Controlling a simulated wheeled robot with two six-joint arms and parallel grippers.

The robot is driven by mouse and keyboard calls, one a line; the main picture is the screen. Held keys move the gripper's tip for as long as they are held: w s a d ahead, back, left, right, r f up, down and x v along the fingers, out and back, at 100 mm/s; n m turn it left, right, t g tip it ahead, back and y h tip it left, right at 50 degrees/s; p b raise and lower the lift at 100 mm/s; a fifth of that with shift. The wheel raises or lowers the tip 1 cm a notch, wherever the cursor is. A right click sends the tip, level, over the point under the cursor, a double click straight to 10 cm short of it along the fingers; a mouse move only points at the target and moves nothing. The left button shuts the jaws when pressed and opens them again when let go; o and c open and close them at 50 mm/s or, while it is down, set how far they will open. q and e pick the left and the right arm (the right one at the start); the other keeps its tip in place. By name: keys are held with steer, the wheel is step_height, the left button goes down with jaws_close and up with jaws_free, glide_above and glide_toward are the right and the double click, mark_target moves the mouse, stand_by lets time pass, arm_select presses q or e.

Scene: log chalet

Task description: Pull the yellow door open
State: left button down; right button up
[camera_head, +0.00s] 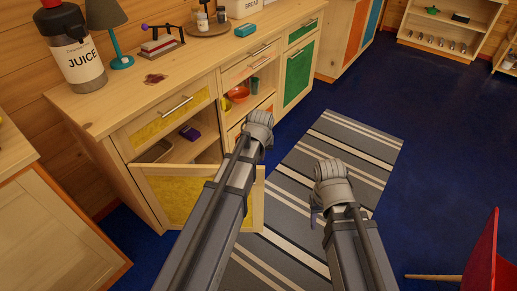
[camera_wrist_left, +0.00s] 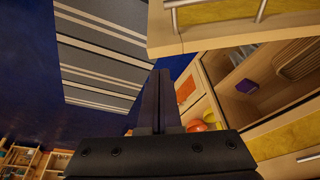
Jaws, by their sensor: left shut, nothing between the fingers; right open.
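The yellow door (camera_head: 180,194) is the lower left door of the wooden cabinet. It stands swung out from the cabinet front, with the opening behind it showing. My left arm crosses in front of its free side in the head view. In the left wrist view the door (camera_wrist_left: 198,37) fills the top right, with its metal handle (camera_wrist_left: 217,5) at the top edge. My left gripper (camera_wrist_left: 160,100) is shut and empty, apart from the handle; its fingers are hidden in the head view. My right gripper (camera_head: 316,213) is open over the striped rug, mostly hidden behind its wrist.
A purple box (camera_head: 190,133) lies inside the opened compartment. A yellow drawer (camera_head: 170,120) above is shut. An orange bowl (camera_head: 239,94) stands on the open shelf. A red chair (camera_head: 482,255) is at the lower right. The striped rug (camera_head: 365,140) lies clear on the blue floor.

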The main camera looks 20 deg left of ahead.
arm_select(q)
steer(key=shift+n, duration=0.5)
steer(key=w+a+r, duration=0.1)
steer(key=w+a+r+p, duration=0.1)
steer(key=r, duration=0.1)
steer(key=shift+w+a+r, duration=0.1)
steer(key=shift+w+a, duration=0.1)
steer(key=shift+a, duration=0.15)
arm_select(e)
step_height(320, 180, up, 3)
steer(key=shift+f, duration=0.1)
steer(key=shift+f, duration=0.1)
arm_select(q)
steer(key=d+b+x, duration=0.1)
steer(key=b+x, duration=0.9)
steer(key=x, duration=0.1)
steer(key=s, duration=0.2)
steer(key=s+r+p, duration=0.1)
steer(key=shift+s, duration=0.35)
arm_select(e)
step_height(320, 180, down, 9)
